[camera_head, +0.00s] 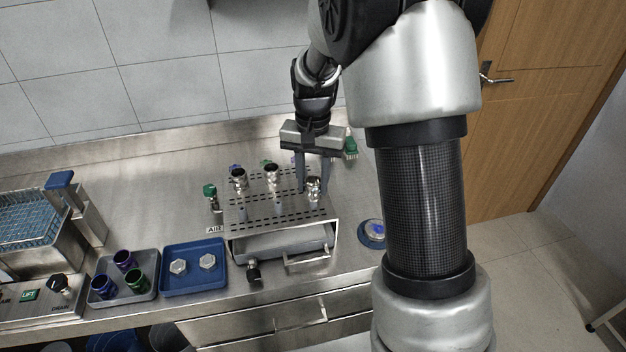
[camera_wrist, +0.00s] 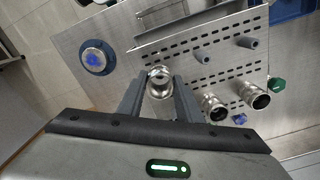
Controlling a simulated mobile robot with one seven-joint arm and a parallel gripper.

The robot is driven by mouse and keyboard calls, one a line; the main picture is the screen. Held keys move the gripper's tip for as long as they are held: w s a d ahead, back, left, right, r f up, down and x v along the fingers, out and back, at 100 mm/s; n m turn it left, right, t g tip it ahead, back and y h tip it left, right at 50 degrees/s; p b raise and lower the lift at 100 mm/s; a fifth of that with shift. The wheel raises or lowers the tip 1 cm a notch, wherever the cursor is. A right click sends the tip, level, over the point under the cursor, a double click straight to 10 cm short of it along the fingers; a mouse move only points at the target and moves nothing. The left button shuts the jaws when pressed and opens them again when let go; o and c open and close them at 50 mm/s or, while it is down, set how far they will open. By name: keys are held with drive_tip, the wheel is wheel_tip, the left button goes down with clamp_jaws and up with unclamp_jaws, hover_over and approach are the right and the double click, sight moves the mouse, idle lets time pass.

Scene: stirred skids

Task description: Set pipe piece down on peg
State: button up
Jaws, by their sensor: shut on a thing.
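My gripper (camera_head: 313,190) points down over the right part of the slotted metal rack (camera_head: 290,219). It is shut on a shiny metal pipe piece (camera_wrist: 159,76), which stands roughly upright between the fingers. In the head view, that pipe piece (camera_head: 314,183) is above the front right of the rack, with a grey peg seeming to show below it. I cannot tell whether it touches that peg. Two bare grey pegs (camera_wrist: 225,57) (camera_wrist: 250,42) stand beside it. Two other metal pipe pieces (camera_head: 239,176) (camera_head: 272,172) stand upright farther back on the rack.
A blue tray (camera_head: 193,290) with two metal nuts and a grey tray (camera_head: 142,293) with purple and green pieces lie left of the rack. A green-topped valve (camera_head: 210,192) stands at its left. A blue round dish (camera_head: 372,233) is to the right.

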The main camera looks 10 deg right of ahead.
drive_tip(key=shift+f+b, duration=0.35)
drive_tip(key=shift+f, duration=0.35)
drive_tip(key=shift+f, duration=0.4)
idle(0.6)
drive_tip(key=shift+f+b, duration=0.35)
drive_tip(key=shift+b, duration=0.1)
drive_tip(key=shift+f, duration=0.1)
idle(0.4)
drive_tip(key=o, duration=1.7)
drive_tip(key=shift+c, duration=0.2)
drive_tip(key=shift+r+p, duration=2.65)
drive_tip(key=shift+r, duration=0.85)
